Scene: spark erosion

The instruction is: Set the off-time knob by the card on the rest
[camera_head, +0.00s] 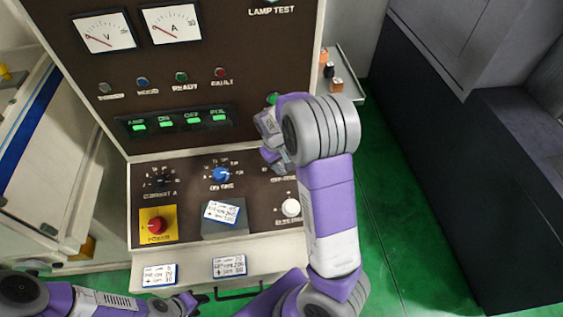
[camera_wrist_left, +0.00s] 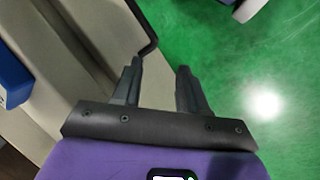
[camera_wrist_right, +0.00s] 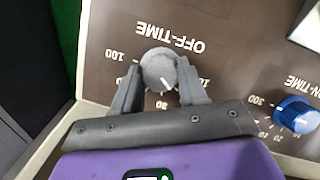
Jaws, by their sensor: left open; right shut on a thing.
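The off-time knob (camera_wrist_right: 158,68) is grey with a white pointer line, under an upside-down OFF-TIME label in the right wrist view. My right gripper (camera_wrist_right: 160,88) is shut on it, one finger at each side. The pointer faces down and slightly right in that view; fingers hide part of the scale, with 100 showing at left. In the head view my right arm hides the knob. The card (camera_head: 223,212) leans on the grey rest (camera_head: 222,231); its small figures are hard to read. My left gripper (camera_wrist_left: 155,88) is open and empty, low before the cabinet.
The blue on-time knob (camera_head: 221,175), black current knob (camera_head: 164,181), red power knob (camera_head: 156,225) and a white button (camera_head: 291,207) share the panel. Two more cards, left (camera_head: 160,275) and middle (camera_head: 229,267), lie on the front ledge. Green floor is clear at right.

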